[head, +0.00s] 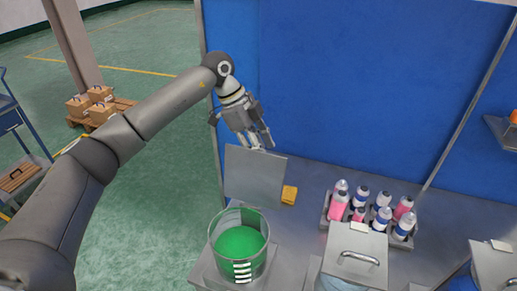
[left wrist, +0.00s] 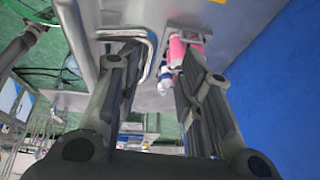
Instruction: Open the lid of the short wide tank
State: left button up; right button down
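A wide, clear tank (head: 212,245) holding green liquid (head: 238,242) stands at the lower middle of the head view. Its top is uncovered, and a flat grey lid (head: 254,177) stands steeply raised behind it. My left gripper (head: 258,142) is just above the lid's upper edge, fingers pointing down. In the left wrist view, its two fingers (left wrist: 150,62) are spread apart. A U-shaped metal handle (left wrist: 151,52) overlaps the left finger there; I cannot tell whether that finger is inside the loop or touching it. My right gripper is not in view.
A tank with a closed lid and handle (head: 357,245) stands right of the green one; another lidded tank (head: 495,262) is at the right edge. A rack of pink and white bottles (head: 338,206) and a yellow block (head: 289,195) are behind. A blue wall (head: 370,80) backs the bench.

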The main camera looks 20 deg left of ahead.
pick_arm(q)
jog(key=shift+s+a+f, duration=0.1)
jog(key=shift+a+f, duration=0.05)
jog(key=shift+f, duration=0.4)
jog(key=shift+s+a+f, duration=0.1)
jog(key=shift+f, duration=0.4)
jog(key=w+d+v, duration=0.1)
jog(key=v, duration=1.2)
jog(key=shift+s+a+r, duration=0.15)
jog(key=shift+s+r, duration=0.15)
jog(key=shift+r, duration=0.35)
